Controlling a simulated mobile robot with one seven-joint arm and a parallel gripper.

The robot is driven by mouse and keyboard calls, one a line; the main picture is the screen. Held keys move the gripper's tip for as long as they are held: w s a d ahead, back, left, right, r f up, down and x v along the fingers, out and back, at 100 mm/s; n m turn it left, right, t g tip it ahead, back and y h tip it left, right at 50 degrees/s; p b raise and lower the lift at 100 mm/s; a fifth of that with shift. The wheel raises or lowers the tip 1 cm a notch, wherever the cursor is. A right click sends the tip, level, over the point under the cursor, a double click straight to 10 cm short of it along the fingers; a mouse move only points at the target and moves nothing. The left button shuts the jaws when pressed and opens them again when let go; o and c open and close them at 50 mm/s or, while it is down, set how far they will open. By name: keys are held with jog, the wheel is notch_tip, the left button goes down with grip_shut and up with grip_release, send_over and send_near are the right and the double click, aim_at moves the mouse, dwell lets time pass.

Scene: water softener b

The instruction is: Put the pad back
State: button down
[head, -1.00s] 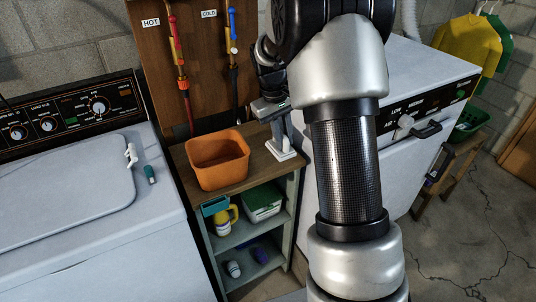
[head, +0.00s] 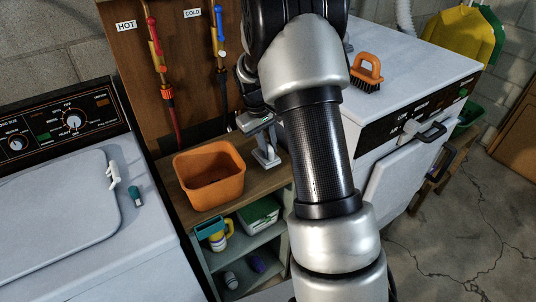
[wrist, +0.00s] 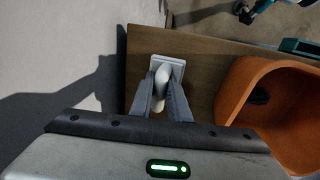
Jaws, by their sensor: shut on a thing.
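A pale grey-white pad with a flat plate and an upright grip (wrist: 176,64) is between my fingers in the wrist view. It shows in the head view (head: 266,160) as a small plate below my gripper (head: 262,140). My gripper (wrist: 164,82) points down and is shut on the pad's grip. The pad is at the right end of the wooden shelf top (head: 232,195), right of an orange bin (head: 209,182). I cannot tell whether it touches the wood. My arm hides part of the area behind it.
A white washer (head: 60,210) stands left, and a white machine (head: 415,65) with an orange-handled brush (head: 367,72) on top stands right. Below the wood, open shelves hold a yellow jug (head: 220,236) and a green-and-white box (head: 258,214). Hose valves are on the board behind.

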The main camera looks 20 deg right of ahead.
jog(key=shift+f, duration=1.6)
jog(key=c, duration=1.7)
grip_release()
